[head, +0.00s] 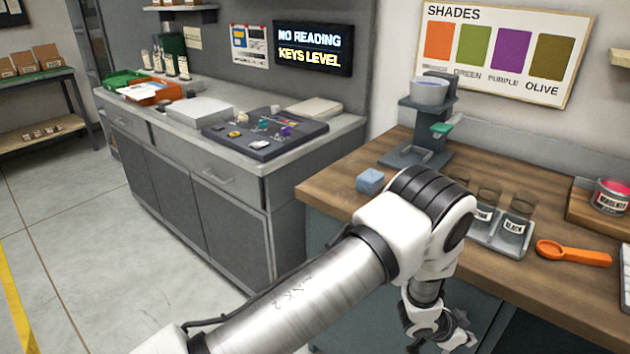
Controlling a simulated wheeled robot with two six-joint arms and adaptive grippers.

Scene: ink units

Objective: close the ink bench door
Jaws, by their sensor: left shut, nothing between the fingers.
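The ink bench (334,196) has a wooden top and a grey-green front, on the right of the head view. A grey-green panel (487,313), perhaps its door, shows below the top's front edge, next to my left gripper. A dark area lies right of this panel. I cannot tell how far the door stands open, because my arm hides much of the front. My left gripper (446,338) is low in front of the bench, below its top, shut and empty. I cannot tell whether it touches the panel. My right gripper is out of view.
On the bench top are a blue block (370,181), a stand with a cup (428,92), labelled glasses in a tray (496,237) and an orange scoop (572,253). A grey cabinet (185,183) stands left. The floor (70,235) is clear there.

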